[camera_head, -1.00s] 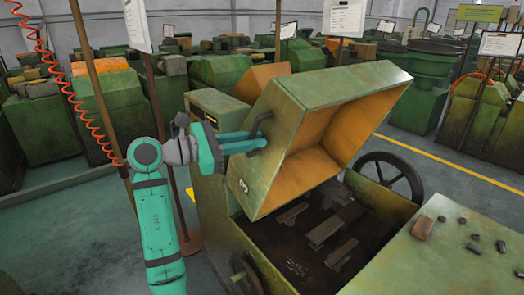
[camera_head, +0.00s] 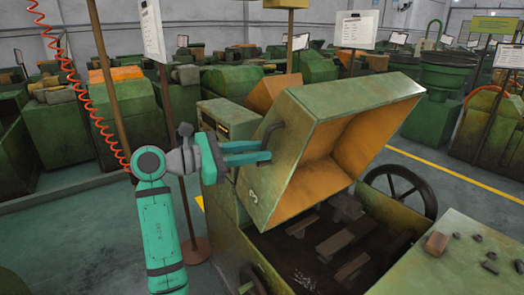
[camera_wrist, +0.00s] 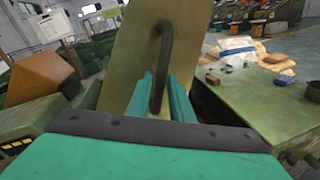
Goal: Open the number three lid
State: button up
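A large green lid (camera_head: 259,170) with an orange inner side (camera_head: 318,160) stands tilted up on a green machine (camera_head: 239,240), its opening facing right. A dark bar handle (camera_head: 272,133) is on the lid's outer left face; it also shows in the wrist view (camera_wrist: 165,55). My gripper (camera_head: 265,154) is at the lower end of the handle, beside the lid face. In the wrist view its two teal fingers (camera_wrist: 162,90) are apart, with the handle in the gap between them. Whether either finger touches the handle is unclear.
The open bay (camera_head: 300,248) holds dark metal blocks. A handwheel (camera_head: 398,190) stands behind it, and a green table surface (camera_head: 450,262) with small parts is at the right. A post (camera_head: 182,190) stands close behind my arm. Open floor lies at the left.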

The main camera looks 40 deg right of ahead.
jog(key=v, duration=0.9)
